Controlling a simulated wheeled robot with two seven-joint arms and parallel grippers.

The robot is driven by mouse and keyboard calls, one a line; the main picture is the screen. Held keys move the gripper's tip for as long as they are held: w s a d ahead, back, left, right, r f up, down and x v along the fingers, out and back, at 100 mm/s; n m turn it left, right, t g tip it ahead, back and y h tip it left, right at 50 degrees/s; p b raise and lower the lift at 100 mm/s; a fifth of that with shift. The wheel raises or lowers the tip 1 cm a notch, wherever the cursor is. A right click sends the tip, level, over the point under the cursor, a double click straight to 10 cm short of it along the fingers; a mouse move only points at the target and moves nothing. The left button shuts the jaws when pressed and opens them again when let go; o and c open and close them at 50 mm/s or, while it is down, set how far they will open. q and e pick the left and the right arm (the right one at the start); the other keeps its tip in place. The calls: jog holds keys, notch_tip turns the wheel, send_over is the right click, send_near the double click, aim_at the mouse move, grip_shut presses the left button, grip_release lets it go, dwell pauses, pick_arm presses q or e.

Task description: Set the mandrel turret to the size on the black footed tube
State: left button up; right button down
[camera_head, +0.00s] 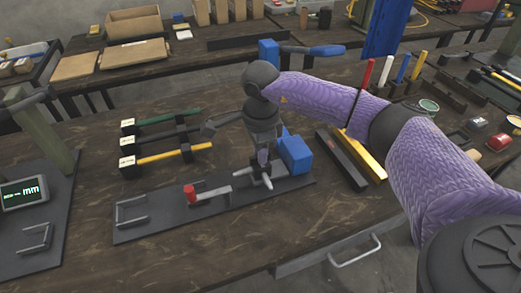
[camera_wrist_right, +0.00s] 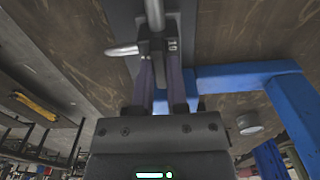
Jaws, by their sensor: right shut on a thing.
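The mandrel turret (camera_head: 265,178) is a grey hub with mandrel pins, in front of a blue block (camera_head: 295,150) on a dark base plate (camera_head: 160,229). My right gripper (camera_head: 263,158) reaches down from above and is shut on the turret. In the right wrist view the fingers (camera_wrist_right: 161,75) pinch the turret hub (camera_wrist_right: 157,48), which bears a "10". One pin points up in that view and another points left. The black footed tube (camera_head: 160,138) lies between a green and a yellow tube; its white end label is too small to read. My left gripper is out of view.
A red-knobbed clamp (camera_head: 191,194) and a grey bracket (camera_head: 131,212) stand on the base plate. A press with a lit display (camera_head: 24,193) is at the left. A black and yellow bar pair (camera_head: 350,160) lies at the right. The front tabletop is clear.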

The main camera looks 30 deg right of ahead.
jog(key=shift+r, duration=0.1)
dwell(0.3)
jog(key=c, duration=0.6)
grip_release()
jog(key=shift+c, duration=0.2)
notch_tip(320, 180, up, 10)
jog(key=p, duration=0.3)
